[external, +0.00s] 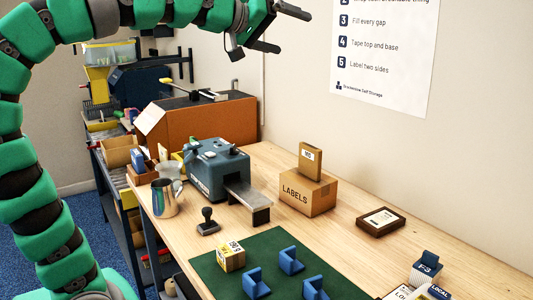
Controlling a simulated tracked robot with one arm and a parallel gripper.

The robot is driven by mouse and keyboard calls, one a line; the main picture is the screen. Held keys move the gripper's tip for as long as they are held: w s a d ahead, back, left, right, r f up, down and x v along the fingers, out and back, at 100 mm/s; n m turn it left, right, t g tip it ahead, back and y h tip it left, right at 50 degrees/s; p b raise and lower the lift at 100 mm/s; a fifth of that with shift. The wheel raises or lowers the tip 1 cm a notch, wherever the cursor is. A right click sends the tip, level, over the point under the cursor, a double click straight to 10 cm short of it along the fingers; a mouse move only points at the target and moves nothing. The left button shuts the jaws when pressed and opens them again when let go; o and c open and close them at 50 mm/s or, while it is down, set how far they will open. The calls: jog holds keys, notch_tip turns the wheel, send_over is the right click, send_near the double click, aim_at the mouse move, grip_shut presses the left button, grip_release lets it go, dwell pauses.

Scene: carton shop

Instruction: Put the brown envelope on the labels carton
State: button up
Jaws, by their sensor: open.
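The labels carton (308,194) is a brown box marked LABELS on the wooden bench near the wall. A small tan upright piece (310,161) with a white label stands on top of it. A flat, dark brown piece (381,222) with a white label lies on the bench to the right of the carton, apart from it. I cannot tell for sure which of these two is the brown envelope. My gripper (294,33) is open and empty at the top of the view, high above the bench and away from both.
A blue-grey machine (216,168) stands left of the carton, with a black stamp (208,222) and steel mug (166,197) nearby. A green mat (270,262) in front holds several blue blocks and a small labelled box (231,256). Bare bench lies between carton and mat.

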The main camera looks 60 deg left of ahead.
jog(key=s+d+r+m+y, duration=0.1)
jog(key=s+r+m, duration=0.5)
jog(key=m, duration=0.1)
jog(key=shift+s+d+r+t+y, duration=0.15)
jog(key=shift+s+r+t+y, duration=0.1)
jog(key=shift+t+y, duration=0.05)
